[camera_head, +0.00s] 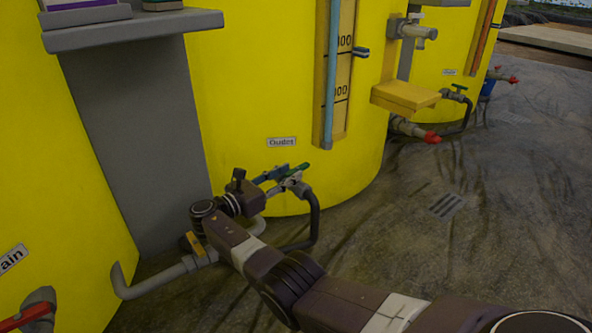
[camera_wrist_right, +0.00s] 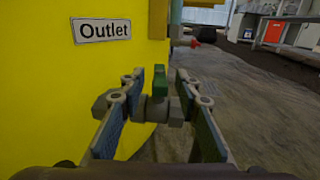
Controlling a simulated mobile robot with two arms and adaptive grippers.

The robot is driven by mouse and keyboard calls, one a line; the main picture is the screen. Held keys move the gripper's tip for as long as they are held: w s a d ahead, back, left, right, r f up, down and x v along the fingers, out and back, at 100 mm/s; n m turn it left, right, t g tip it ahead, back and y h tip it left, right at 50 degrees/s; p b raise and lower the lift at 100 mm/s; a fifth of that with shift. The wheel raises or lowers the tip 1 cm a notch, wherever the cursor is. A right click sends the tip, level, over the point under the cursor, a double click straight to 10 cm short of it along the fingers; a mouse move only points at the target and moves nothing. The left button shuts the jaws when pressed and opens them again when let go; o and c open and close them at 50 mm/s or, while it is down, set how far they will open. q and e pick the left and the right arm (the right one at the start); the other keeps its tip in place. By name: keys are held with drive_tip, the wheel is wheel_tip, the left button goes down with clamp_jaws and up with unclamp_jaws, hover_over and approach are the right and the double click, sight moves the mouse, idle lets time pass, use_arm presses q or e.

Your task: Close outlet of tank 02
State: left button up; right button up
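The middle yellow tank (camera_head: 262,95) carries an Outlet label (camera_head: 281,142), which reads clearly in the right wrist view (camera_wrist_right: 102,30). No tank number is readable. Below the label is a grey outlet valve (camera_wrist_right: 157,108) with a green handle (camera_wrist_right: 159,80), also partly visible in the head view (camera_head: 300,169). My right gripper (camera_wrist_right: 160,77) is open, its blue-padded fingers on either side of the green handle with a gap at each side. In the head view the right gripper (camera_head: 284,176) covers part of the valve. My left gripper is not in view.
A dark hose (camera_head: 315,215) bends down from the valve. A grey pipe (camera_head: 165,276) with a yellow handle (camera_head: 194,243) runs low beside my right wrist. A yellow bracket (camera_head: 405,97) and a red-tipped drain pipe (camera_head: 416,131) stand right. The floor (camera_head: 500,230) at right is clear.

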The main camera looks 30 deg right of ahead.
drive_tip(key=s+a, duration=0.1)
drive_tip(key=a, duration=0.6)
drive_tip(key=shift+s+a, duration=0.25)
drive_tip(key=shift+a, duration=0.1)
